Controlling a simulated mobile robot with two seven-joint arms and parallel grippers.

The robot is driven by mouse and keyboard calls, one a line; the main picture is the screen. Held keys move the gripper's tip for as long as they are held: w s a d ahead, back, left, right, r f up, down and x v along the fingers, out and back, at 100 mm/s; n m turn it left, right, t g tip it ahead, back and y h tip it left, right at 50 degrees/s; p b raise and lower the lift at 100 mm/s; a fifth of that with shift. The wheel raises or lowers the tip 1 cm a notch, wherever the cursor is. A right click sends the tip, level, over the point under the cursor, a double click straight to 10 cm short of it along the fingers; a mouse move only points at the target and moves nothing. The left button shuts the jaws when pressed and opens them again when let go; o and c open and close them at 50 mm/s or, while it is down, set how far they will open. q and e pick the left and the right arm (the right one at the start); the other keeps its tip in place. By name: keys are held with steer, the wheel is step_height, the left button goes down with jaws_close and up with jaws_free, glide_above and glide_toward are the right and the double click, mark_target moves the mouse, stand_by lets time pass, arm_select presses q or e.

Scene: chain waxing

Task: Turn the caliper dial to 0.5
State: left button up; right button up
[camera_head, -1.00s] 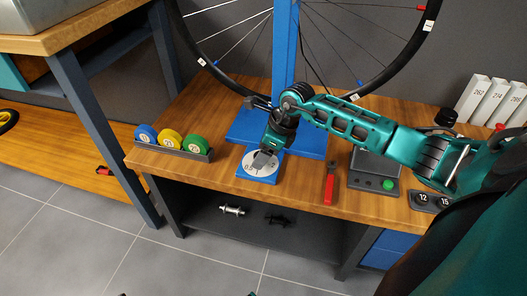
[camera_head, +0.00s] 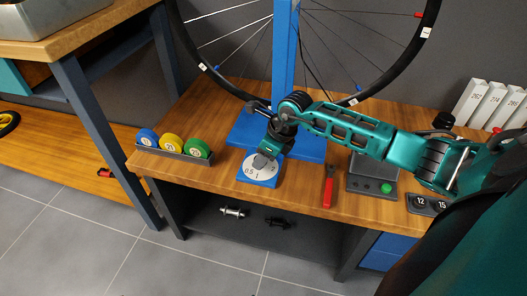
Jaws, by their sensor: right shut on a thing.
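The caliper dial (camera_head: 256,175) is a round white face with dark markings on a blue base (camera_head: 270,182) at the front of the wooden workbench. The marking 0.5 shows on the left part of the face. My right gripper (camera_head: 264,161) reaches down over the dial from the right and is shut on the grey dial knob at its middle. The gripper hides the back part of the dial and most of the knob. I cannot make out a pointer clearly. My left gripper is not in view.
A rack (camera_head: 176,152) with blue, yellow and green rolls stands left of the dial. A red-handled tool (camera_head: 328,188) and a grey box with a green button (camera_head: 372,177) are to the right. A blue stand (camera_head: 285,50) and wheel rise behind.

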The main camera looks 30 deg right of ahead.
steer(key=shift+s+r+m+h+p, duration=0.15)
steer(key=shift+m+h+p, duration=0.15)
steer(key=shift+m+p, duration=0.5)
steer(key=shift+a+f+m+t, duration=0.1)
steer(key=shift+f+m+t, duration=0.15)
steer(key=shift+m, duration=0.45)
steer(key=o, duration=1)
steer(key=shift+o, duration=0.2)
steer(key=shift+r+p, duration=0.35)
steer(key=shift+r, duration=0.25)
steer(key=p+v, duration=0.3)
steer(key=v, duration=0.9)
steer(key=shift+s+a, duration=0.15)
steer(key=shift+f, duration=0.1)
